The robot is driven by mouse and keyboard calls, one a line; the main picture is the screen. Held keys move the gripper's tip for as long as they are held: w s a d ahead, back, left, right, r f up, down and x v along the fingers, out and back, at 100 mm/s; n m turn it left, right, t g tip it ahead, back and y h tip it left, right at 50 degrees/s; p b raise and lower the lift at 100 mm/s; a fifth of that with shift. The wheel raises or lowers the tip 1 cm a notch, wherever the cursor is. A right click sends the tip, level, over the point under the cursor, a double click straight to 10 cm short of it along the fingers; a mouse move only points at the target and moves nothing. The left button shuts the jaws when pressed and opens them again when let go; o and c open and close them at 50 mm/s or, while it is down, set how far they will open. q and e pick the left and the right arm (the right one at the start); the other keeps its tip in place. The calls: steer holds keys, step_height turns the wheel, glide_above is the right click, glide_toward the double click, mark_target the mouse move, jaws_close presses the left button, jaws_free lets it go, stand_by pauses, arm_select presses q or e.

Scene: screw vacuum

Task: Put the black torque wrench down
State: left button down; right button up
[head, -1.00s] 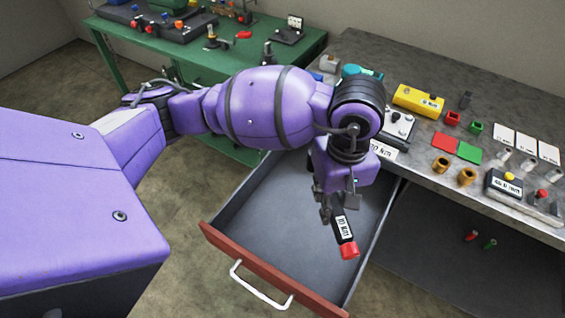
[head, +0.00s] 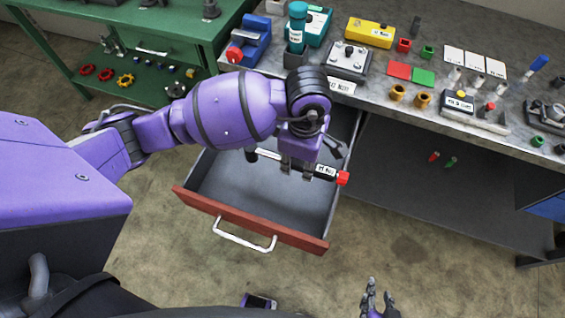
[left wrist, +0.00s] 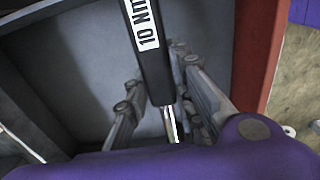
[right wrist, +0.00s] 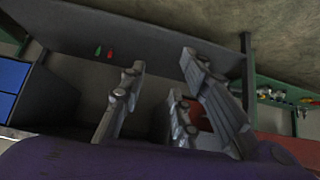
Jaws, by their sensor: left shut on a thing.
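The black torque wrench (head: 326,172) has a white label reading 10 Nm and a red end. My left gripper (head: 298,172) is shut on it and holds it level above the open drawer (head: 225,190). In the left wrist view the wrench (left wrist: 153,60) runs between the fingers (left wrist: 160,110), with its label facing the camera and the grey drawer floor behind it. My right gripper (head: 375,300) is at the bottom of the head view, away from the wrench. In the right wrist view its fingers (right wrist: 165,100) are apart with nothing between them.
The drawer has a red front and a pale handle (head: 245,236); its floor looks empty where visible. The grey workbench (head: 375,80) behind holds a teal bottle (head: 296,30), a yellow box (head: 370,32) and several parts. A green bench (head: 150,92) stands at the left.

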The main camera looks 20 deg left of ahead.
arm_select(q)
steer(key=a+f, duration=0.2)
steer(key=f, duration=0.1)
steer(key=a+f, duration=0.1)
steer(key=shift+w+a+f, duration=0.25)
steer(key=shift+w+f, duration=0.05)
steer(key=shift+f, duration=0.1)
steer(key=shift+w+a+f, duration=0.1)
steer(key=shift+a+f, duration=0.05)
steer(key=shift+f, duration=0.8)
steer(key=shift+a+f, duration=0.15)
steer(key=shift+f, duration=0.75)
steer(key=shift+f, duration=0.2)
steer(key=c, duration=1.5)
jaws_free()
step_height(320, 180, up, 12)
steer(key=shift+r, duration=0.15)
